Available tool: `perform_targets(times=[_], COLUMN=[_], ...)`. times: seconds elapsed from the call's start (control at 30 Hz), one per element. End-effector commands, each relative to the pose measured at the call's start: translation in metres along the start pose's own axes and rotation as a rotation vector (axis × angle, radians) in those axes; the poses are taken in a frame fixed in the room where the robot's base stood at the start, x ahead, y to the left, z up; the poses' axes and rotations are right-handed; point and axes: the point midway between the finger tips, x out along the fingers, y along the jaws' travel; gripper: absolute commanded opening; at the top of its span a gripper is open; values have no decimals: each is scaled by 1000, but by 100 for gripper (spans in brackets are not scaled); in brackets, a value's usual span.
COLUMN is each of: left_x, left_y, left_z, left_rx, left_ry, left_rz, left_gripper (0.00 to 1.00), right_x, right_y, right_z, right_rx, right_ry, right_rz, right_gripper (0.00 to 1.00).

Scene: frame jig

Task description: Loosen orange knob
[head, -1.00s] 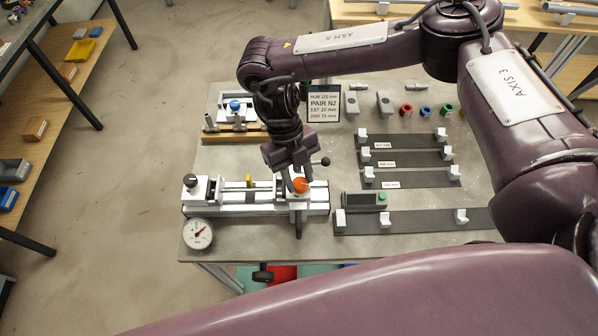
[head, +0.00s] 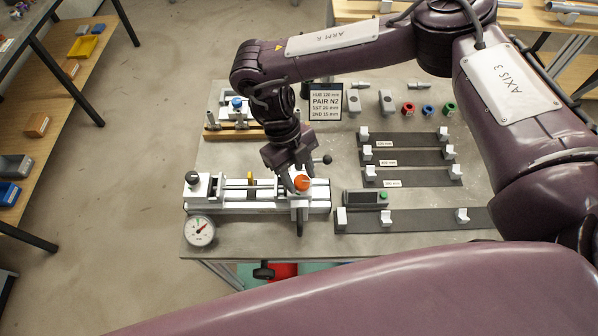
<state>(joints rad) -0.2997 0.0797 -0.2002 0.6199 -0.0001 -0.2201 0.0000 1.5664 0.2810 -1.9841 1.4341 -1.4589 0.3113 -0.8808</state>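The orange knob (head: 302,183) sits on top of the white carriage at the right end of the rail fixture (head: 228,208), near the middle of the head view. Its round top shows almost fully. My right gripper (head: 297,175) points down right at the knob, its fingers close to the knob's upper and left edges. The fingers look apart, but the view is too small to tell whether they touch the knob or are clear of it. My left gripper is not in view.
A dial gauge (head: 200,231) stands at the fixture's front left. A black ball-ended lever (head: 327,160) sticks out behind the knob. A sign (head: 325,103), a small box with a green button (head: 367,198) and dark racks (head: 416,219) are close on the right.

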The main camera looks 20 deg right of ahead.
Motion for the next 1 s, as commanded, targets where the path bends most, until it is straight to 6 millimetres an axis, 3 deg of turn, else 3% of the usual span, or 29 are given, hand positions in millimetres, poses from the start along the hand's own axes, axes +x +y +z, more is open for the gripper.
perform_targets(times=[0.1, 0.47, 0.8, 1.0], left_x=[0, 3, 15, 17], left_y=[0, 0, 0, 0], left_z=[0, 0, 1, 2], left_rx=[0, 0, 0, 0], left_ry=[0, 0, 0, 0], left_rz=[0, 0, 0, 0], left_gripper=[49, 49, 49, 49], right_x=[0, -8, -60, -76], right_y=[0, 0, -1, 0], right_z=[0, 1, 2, 1], right_rx=[0, 0, 1, 1], right_ry=[0, -3, -3, -1], right_rz=[0, -2, -4, -2], right_gripper=[55, 55, 55, 55])
